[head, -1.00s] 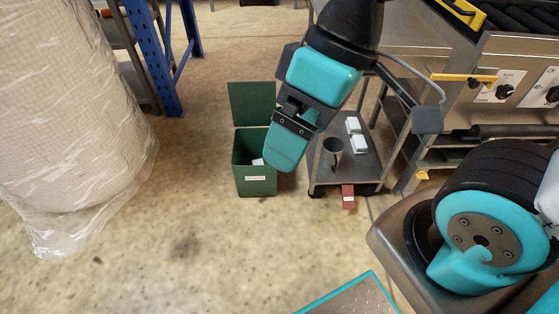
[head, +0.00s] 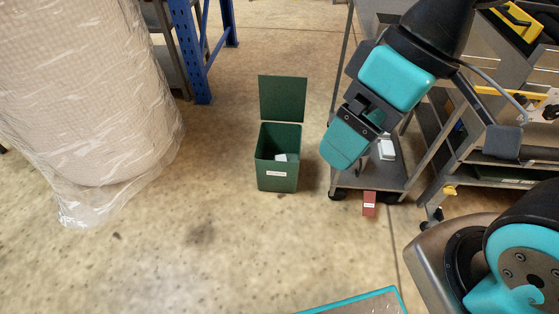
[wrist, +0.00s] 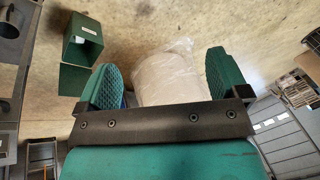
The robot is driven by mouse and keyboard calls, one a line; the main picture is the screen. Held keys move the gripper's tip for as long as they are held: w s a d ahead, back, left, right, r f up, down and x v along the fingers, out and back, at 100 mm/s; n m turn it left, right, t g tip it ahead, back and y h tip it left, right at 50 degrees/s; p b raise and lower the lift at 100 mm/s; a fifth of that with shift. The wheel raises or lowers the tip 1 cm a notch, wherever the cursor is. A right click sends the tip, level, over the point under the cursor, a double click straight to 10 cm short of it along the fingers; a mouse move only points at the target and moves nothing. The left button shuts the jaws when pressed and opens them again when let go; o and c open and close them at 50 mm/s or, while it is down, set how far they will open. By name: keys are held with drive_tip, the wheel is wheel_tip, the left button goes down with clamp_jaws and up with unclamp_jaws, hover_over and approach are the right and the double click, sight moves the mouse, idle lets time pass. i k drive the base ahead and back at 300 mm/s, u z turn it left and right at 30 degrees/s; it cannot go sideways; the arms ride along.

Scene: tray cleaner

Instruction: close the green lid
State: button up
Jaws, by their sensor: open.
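The green lid (head: 283,98) stands upright, open, at the back edge of the green bin (head: 277,180). The bin stands on the floor with a white label on its front, and a pale object (head: 281,157) lies inside. My gripper (head: 345,145) is in front of the trolley in the head view, to the right of the bin and apart from it. In the wrist view its jaws (wrist: 160,78) are spread with nothing between them. The bin (wrist: 90,30) and lid (wrist: 73,80) show at upper left there, beyond the left finger.
A grey trolley (head: 398,172) with white items stands right of the bin, partly hidden by my arm. A red box (head: 369,204) lies on the floor by it. A wrapped roll (head: 85,110) and a blue rack post (head: 190,50) are at left. Floor before the bin is clear.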

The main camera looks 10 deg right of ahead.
sight(282, 98)
drive_tip(key=u, duration=0.65)
drive_tip(key=i, duration=1.75)
drive_tip(key=z, duration=0.9)
